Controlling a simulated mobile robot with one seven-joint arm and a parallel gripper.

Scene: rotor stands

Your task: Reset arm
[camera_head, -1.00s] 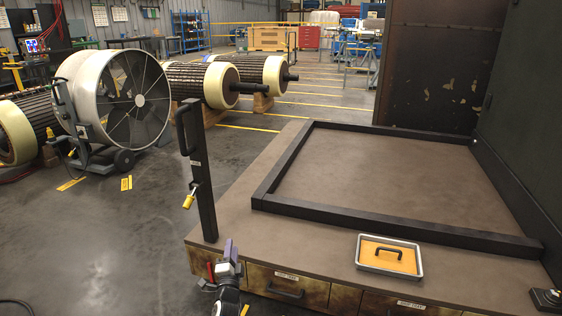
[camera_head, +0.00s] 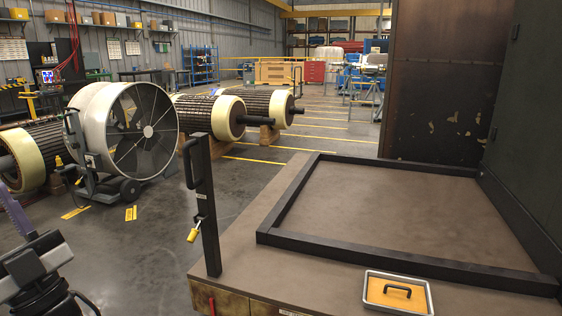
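The end of my arm shows at the bottom left edge, a dark grey and black assembly with a purple bar at its upper left. My gripper (camera_head: 30,262) is cut off by the frame edge there. Its fingertips are not clear, so I cannot tell whether it is open or shut. It is left of the brown workbench (camera_head: 245,262) and apart from it, in front of the floor. Nothing I can make out is held in it.
A large fan (camera_head: 140,130) and rotors (camera_head: 225,115) stand behind. Floor between fan and bench is clear.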

